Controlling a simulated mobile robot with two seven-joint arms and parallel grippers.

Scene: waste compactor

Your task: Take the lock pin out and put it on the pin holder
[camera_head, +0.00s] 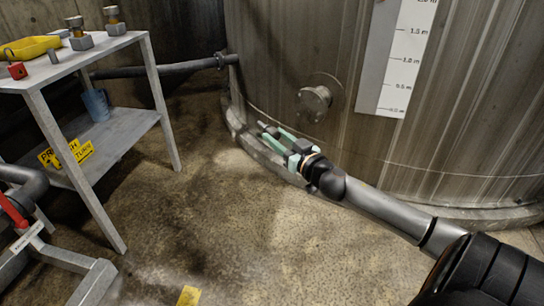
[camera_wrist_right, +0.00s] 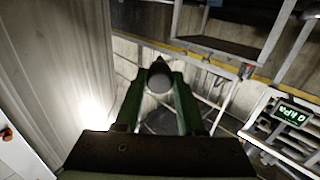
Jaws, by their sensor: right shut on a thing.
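My right gripper (camera_head: 277,138) has green fingers and is raised in front of the big tank. It is shut on a grey cylindrical piece, probably the lock pin (camera_wrist_right: 159,80), seen end-on between the fingertips in the right wrist view. In the head view its dark end (camera_head: 262,125) sticks out just past the fingers. I cannot make out which thing is the pin holder. My left gripper is not in view.
The tank (camera_head: 290,50) has a round flange (camera_head: 314,101). Open floor lies between.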

